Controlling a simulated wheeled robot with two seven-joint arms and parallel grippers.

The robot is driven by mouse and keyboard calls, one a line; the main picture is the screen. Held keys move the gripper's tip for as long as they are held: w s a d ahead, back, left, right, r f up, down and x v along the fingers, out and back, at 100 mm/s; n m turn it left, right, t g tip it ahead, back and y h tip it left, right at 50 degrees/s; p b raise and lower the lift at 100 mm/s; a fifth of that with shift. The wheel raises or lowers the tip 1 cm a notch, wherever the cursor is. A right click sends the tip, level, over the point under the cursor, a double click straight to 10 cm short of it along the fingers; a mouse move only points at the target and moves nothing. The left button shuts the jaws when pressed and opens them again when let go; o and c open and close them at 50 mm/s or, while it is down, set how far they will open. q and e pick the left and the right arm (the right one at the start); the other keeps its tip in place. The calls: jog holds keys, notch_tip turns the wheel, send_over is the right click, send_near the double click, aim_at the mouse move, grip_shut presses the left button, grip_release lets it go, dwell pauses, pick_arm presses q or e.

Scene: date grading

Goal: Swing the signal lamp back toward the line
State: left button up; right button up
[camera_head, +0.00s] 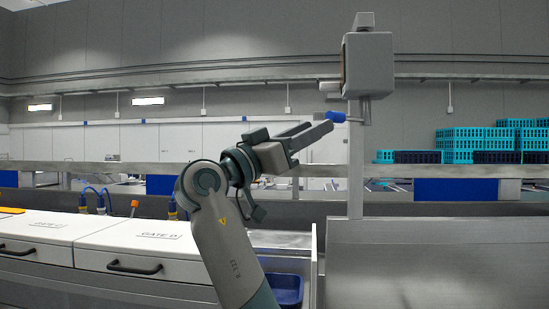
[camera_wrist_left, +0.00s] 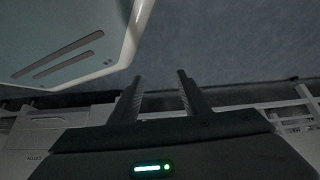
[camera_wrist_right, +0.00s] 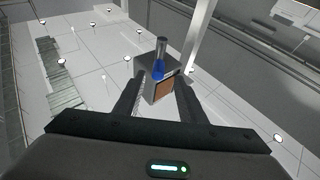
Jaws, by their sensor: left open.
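The signal lamp (camera_head: 370,66) is a grey box on an upright post (camera_head: 355,180) at the right of centre. Its brownish face edge shows on the left side. A blue-gripped handle (camera_head: 335,117) sticks out to the left below the box. My right gripper (camera_head: 327,128) is just left of and slightly below this handle, with its fingers pointing right. In the right wrist view the fingers are apart, and the blue grip (camera_wrist_right: 158,71) and the lamp (camera_wrist_right: 162,88) appear beyond and between the tips. Contact cannot be told. My left gripper (camera_wrist_left: 159,76) is open and empty in its wrist view.
White lidded units (camera_head: 140,246) with black handles, one marked GATE D, stand at the lower left. A blue bin (camera_head: 287,290) is below my right arm. A metal panel (camera_head: 430,262) fills the lower right. Teal crates (camera_head: 470,145) are stacked behind the rail.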

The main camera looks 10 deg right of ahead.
pick_arm(q)
jog(key=shift+t, duration=0.3)
jog(key=w, duration=0.1)
jog(key=w+b, duration=0.1)
jog(key=w+r+b, duration=0.1)
jog(key=w, duration=0.1)
jog(key=shift+d, duration=0.35)
pick_arm(e)
jog(key=v, duration=0.9)
